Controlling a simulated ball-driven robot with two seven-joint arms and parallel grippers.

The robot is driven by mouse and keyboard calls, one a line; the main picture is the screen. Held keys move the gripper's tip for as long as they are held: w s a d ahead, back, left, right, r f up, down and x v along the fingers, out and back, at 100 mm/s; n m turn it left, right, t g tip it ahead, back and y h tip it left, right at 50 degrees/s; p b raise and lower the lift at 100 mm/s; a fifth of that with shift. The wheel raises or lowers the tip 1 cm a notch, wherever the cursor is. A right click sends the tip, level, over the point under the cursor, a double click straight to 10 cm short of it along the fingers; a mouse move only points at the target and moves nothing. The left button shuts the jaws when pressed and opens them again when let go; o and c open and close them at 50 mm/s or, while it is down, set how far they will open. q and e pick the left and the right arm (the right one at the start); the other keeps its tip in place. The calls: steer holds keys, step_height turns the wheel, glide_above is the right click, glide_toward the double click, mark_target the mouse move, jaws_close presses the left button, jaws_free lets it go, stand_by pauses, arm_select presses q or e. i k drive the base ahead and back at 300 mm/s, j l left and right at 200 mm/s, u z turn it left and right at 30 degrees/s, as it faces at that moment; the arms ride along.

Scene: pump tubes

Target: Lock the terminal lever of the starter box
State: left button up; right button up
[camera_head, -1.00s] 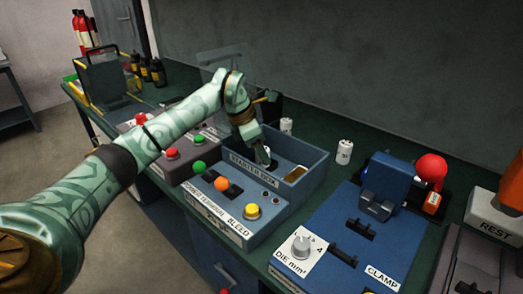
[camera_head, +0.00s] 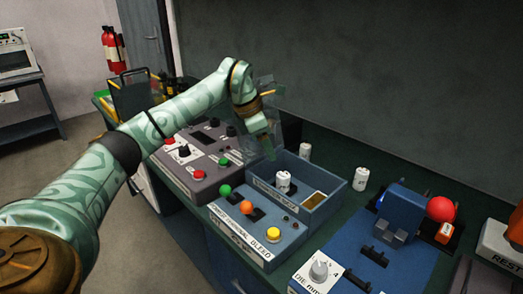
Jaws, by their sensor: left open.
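The blue starter box (camera_head: 318,205) sits on the bench at centre, with an open bin at its back. Its sloped front panel carries a green-knobbed lever (camera_head: 225,191), an orange-knobbed lever (camera_head: 246,207) and a yellow button (camera_head: 273,234). The front label is partly readable, with "TERMINAL" below the orange knob and "BLEED" by the yellow button. A white cylinder (camera_head: 284,181) stands upright in the bin. My left gripper (camera_head: 268,150) is open, above the bin's back left corner, apart from the levers. Its fingers are hard to make out. My right gripper is out of view.
White cylinders (camera_head: 361,179) stand behind the bin. The air above the front panel is clear.

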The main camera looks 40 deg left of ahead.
mark_target(246, 207)
steer(key=k+u, duration=0.15)
steer(key=i+u, duration=0.15)
steer(key=u, duration=1)
